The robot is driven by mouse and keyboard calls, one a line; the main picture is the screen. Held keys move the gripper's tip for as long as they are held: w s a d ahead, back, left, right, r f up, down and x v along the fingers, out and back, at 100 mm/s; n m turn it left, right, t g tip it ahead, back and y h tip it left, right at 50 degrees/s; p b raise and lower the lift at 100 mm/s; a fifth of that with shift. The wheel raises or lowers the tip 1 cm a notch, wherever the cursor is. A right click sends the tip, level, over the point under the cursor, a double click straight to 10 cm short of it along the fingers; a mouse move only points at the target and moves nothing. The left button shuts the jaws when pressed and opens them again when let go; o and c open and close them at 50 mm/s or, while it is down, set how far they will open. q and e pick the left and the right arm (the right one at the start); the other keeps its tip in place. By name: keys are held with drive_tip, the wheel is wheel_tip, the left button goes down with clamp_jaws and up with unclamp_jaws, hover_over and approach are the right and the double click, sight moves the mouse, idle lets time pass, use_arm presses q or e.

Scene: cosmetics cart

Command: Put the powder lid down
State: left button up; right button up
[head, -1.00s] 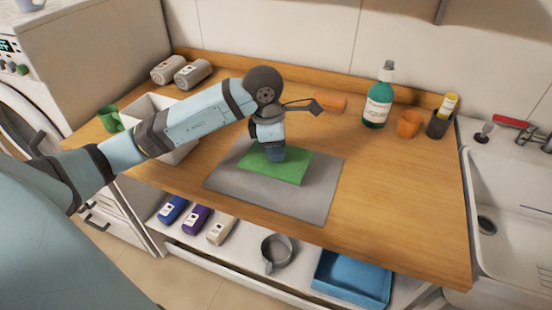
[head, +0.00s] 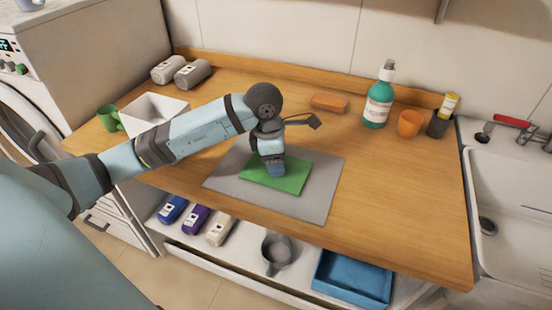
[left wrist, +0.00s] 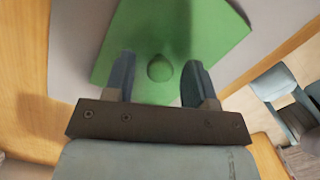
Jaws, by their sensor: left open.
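A flat green lid (head: 291,186) lies on the grey mat (head: 321,207) on the wooden counter. In the left wrist view it is a green plate (left wrist: 115,85) with a small round green knob (left wrist: 159,69) in its middle. My left gripper (head: 275,171) points down over the lid and hides part of it. In the left wrist view its two fingers stand apart, one on each side of the knob, with visible gaps (left wrist: 157,66). My right gripper is not in view.
A white bin (head: 160,105) and green cup (head: 109,117) stand left, near two grey canisters (head: 190,73). An orange block (head: 328,102), green bottle (head: 377,100), orange cup (head: 409,123) and dark holder (head: 438,125) stand at the back. The counter's right side is clear.

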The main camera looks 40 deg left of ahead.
use_arm(q)
drive_tip(key=shift+r, duration=0.3)
wheel_tip(320, 180, up, 12)
drive_tip(key=s+a, duration=0.1)
drive_tip(key=shift+a+f+p, duration=0.2)
drive_tip(key=shift+a+p, duration=0.05)
drive_tip(key=shift+p, duration=0.05)
drive_tip(key=shift+s, duration=0.1)
